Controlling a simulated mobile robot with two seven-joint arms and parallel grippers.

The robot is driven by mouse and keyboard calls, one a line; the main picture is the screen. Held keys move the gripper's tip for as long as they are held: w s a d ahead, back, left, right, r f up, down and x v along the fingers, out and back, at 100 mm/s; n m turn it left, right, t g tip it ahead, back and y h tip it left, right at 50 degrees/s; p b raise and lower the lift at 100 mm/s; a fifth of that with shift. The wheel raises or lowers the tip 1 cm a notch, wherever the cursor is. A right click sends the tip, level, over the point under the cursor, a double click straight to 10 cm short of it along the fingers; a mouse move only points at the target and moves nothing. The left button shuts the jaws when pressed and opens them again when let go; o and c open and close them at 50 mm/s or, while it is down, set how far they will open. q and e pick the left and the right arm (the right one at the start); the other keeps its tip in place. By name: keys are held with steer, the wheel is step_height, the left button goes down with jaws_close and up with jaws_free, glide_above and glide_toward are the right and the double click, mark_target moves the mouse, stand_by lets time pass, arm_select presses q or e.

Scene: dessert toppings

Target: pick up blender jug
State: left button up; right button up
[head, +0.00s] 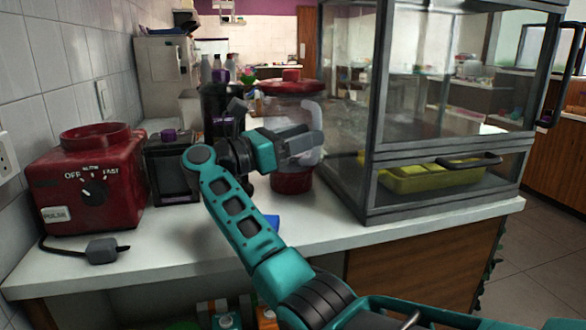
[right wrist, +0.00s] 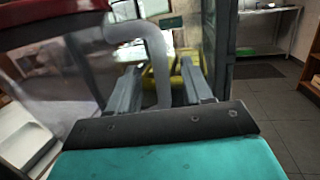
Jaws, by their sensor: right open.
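The blender jug (head: 292,105) stands on the white counter. It has a clear body, a red lid and a red base. My right gripper (head: 310,146) is in front of the jug at mid-height. In the right wrist view, the jug (right wrist: 75,75) fills the left side. Its pale, clear handle (right wrist: 157,55) runs down between the two fingers of the right gripper (right wrist: 160,80). The fingers are apart, one on each side of the handle, with gaps showing. My left gripper is in neither view.
The red blender base (head: 90,180) with its dial is at the left. A dark box (head: 172,170) and a dark bottle (head: 222,105) stand between it and the jug. A glass display case (head: 370,120) with a yellow tray (head: 425,180) stands close on the right.

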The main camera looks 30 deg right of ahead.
steer(key=d, duration=0.5)
steer(key=shift+s+r, duration=0.1)
steer(key=shift+r, duration=0.2)
jaws_close()
stand_by(1.0)
steer(key=shift+r, duration=0.1)
